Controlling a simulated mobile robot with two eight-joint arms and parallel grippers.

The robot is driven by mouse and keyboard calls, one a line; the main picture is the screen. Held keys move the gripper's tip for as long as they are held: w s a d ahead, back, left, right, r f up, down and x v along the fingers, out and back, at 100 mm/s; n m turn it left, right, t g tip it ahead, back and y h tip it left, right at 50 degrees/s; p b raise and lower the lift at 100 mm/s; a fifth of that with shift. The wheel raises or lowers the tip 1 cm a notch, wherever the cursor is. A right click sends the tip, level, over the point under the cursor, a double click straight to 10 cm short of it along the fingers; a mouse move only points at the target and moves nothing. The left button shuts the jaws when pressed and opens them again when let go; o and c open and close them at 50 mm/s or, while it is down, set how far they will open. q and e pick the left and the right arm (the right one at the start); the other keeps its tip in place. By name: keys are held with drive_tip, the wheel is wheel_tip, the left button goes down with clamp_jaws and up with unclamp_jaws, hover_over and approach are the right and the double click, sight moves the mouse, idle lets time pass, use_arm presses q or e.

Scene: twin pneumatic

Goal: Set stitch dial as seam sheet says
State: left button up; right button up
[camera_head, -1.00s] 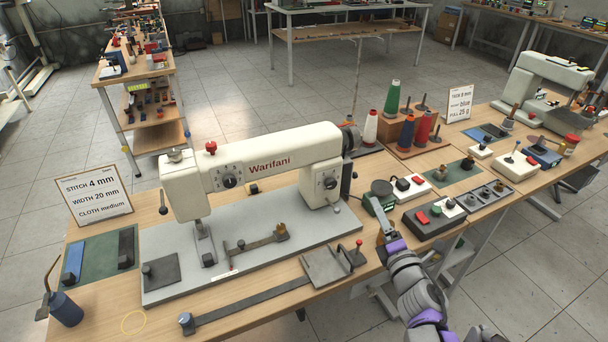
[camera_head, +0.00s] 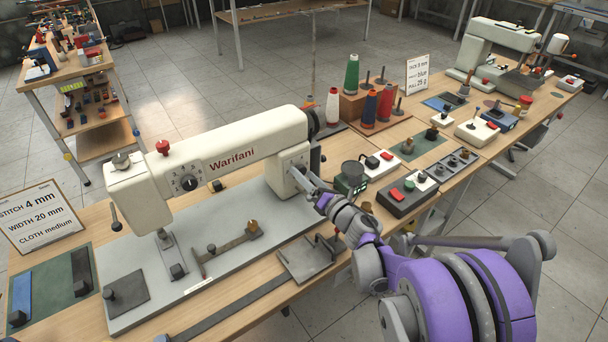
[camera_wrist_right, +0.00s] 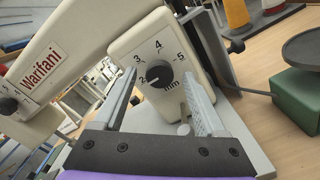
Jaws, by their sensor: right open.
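The cream sewing machine (camera_head: 230,150), marked Warifani, has a stitch dial on its right column. In the right wrist view the black dial knob (camera_wrist_right: 158,78) sits on a white face numbered 2 to 5 with "mm"; its white mark points toward 2. The seam sheet (camera_head: 40,218) at left reads stitch 4 mm, width 20 mm, cloth medium. My right gripper (camera_head: 303,178) is at the column, partly covering the dial in the head view. Its open fingers (camera_wrist_right: 159,66) lie either side of the knob in the wrist view; contact cannot be told. My left gripper is out of view.
Another dial (camera_head: 188,183) is on the machine's left part. A green box with a round dark top (camera_head: 350,172) stands just right of the column. Switch boxes (camera_head: 408,195) and thread cones (camera_head: 351,74) stand farther right. A grey plate (camera_head: 305,258) lies in front.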

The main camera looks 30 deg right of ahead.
drive_tip(key=shift+w+a, duration=0.1)
drive_tip(key=shift+w, duration=0.4)
drive_tip(key=shift+c, duration=0.3)
clamp_jaws()
